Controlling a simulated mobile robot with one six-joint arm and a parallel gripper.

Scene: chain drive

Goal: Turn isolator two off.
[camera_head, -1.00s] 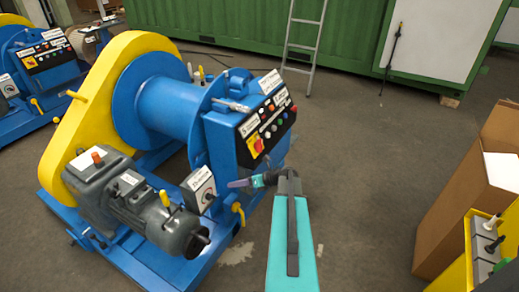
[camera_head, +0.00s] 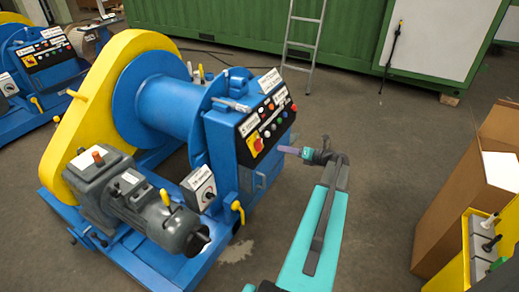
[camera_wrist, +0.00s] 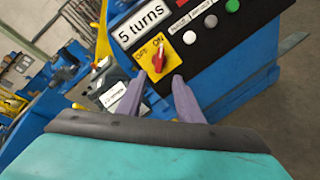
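A blue winch machine carries a black control panel with a red rotary switch (camera_head: 258,144) on a yellow plate. In the wrist view the red switch (camera_wrist: 157,62) has OFF and ON marked above it; its handle seems to point toward ON. The plate beside it reads "5 turns". A grey switch box (camera_head: 200,188) with a white label is lower on the machine; I cannot read which is isolator two. My gripper (camera_head: 283,150) is open and empty in front of the panel. In the wrist view its purple fingertips (camera_wrist: 158,77) lie either side of the red switch, apparently short of it.
Green, white and red buttons (camera_wrist: 211,20) sit right of the switch on the panel. A yellow-handled valve (camera_head: 238,208) is below. A cardboard box (camera_head: 450,225) and a yellow crate stand at right. Floor between is clear. A second blue machine (camera_head: 40,105) is at far left.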

